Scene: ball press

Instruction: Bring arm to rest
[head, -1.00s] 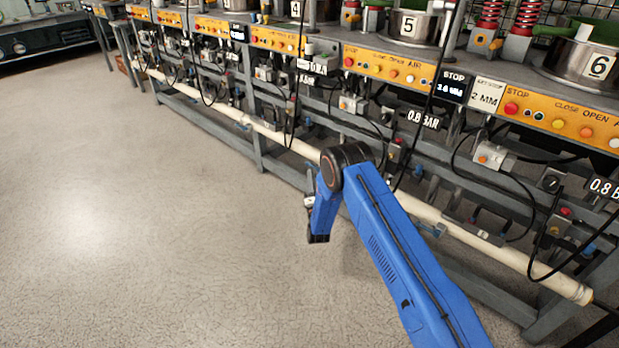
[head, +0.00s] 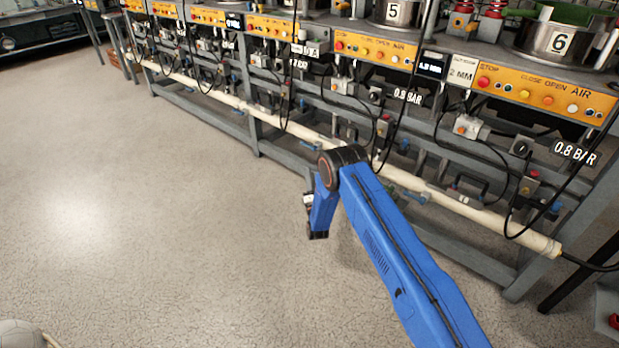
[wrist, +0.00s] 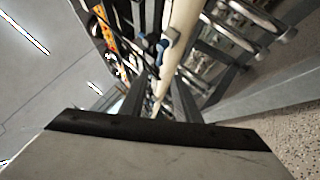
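My blue arm (head: 385,240) reaches up from the bottom of the head view to a dark elbow joint. From there a short blue link hangs down over the floor, left of the bench frame. The arm's end is folded down and mostly hidden in the head view. In the wrist view, my gripper (wrist: 158,88) shows two dark fingers standing apart beyond a pale housing with a black edge. Nothing is seen between them except the distant pipe and bench parts.
A long grey bench (head: 255,130) with orange control panels and numbered presses runs along the back and right. A cream pipe (head: 470,208) runs low along it, with hanging cables. The floor (head: 130,190) at left is clear, except a pale rounded object (head: 18,334) at bottom left.

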